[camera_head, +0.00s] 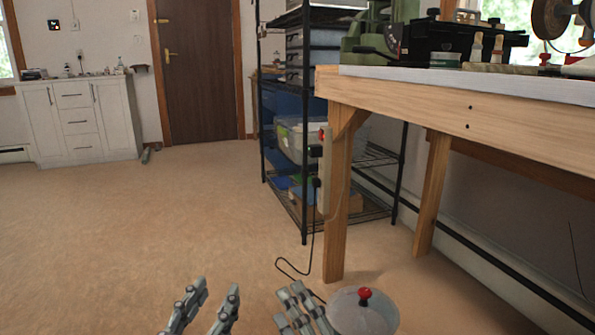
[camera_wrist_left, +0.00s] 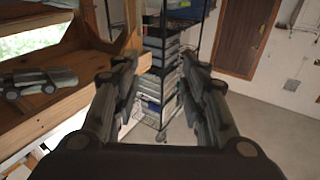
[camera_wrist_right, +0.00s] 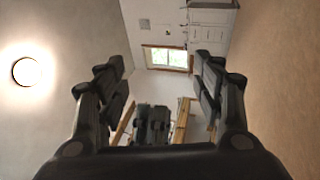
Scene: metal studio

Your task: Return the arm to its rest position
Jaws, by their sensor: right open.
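In the head view my left gripper (camera_head: 217,291) is at the bottom edge, left of centre, with its two fingers apart and nothing between them. In the left wrist view its fingers (camera_wrist_left: 158,70) are also spread and empty. My right gripper (camera_head: 298,293) is just to its right in the head view, with its fingers seen close together from the side. In the right wrist view its fingers (camera_wrist_right: 155,75) are wide apart with nothing held. Both arms are mostly out of the head view.
A clear, rounded lid-like thing with a red knob (camera_head: 365,307) is right of my right gripper. A wooden workbench (camera_head: 480,128) stands at the right, with a wire shelf rack (camera_head: 304,222) behind it. White cabinets (camera_head: 82,118) and a brown door (camera_head: 202,75) are far back. The left floor is clear.

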